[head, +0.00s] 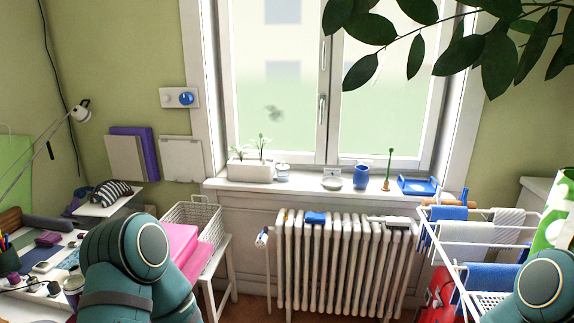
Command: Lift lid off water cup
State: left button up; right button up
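A small pale lidded pot (282,173) stands on the windowsill, just right of a white planter. Its lid appears to be on, with a small knob on top. A blue cup (361,177) stands further right on the same sill, upright; I cannot make out a lid on it. I cannot tell for sure which of the two is the water cup. My teal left arm shows at the lower left and my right arm at the lower right corner. Neither gripper is in the picture, and both arms are well apart from the sill.
The windowsill (310,186) also holds a white planter (250,171), a pale bowl (332,183), a cactus-like plant (388,170) and a blue tray (418,186). A radiator (345,262) stands below. A drying rack (470,250) is at right; leaves hang at upper right.

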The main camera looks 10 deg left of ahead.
aim_at(282, 167)
jog(key=i+j+z, duration=0.1)
jog(key=i, duration=0.3)
jog(key=i+j, duration=0.25)
jog(key=i, duration=0.15)
jog(key=i+j+z, duration=0.15)
jog(key=i, duration=0.25)
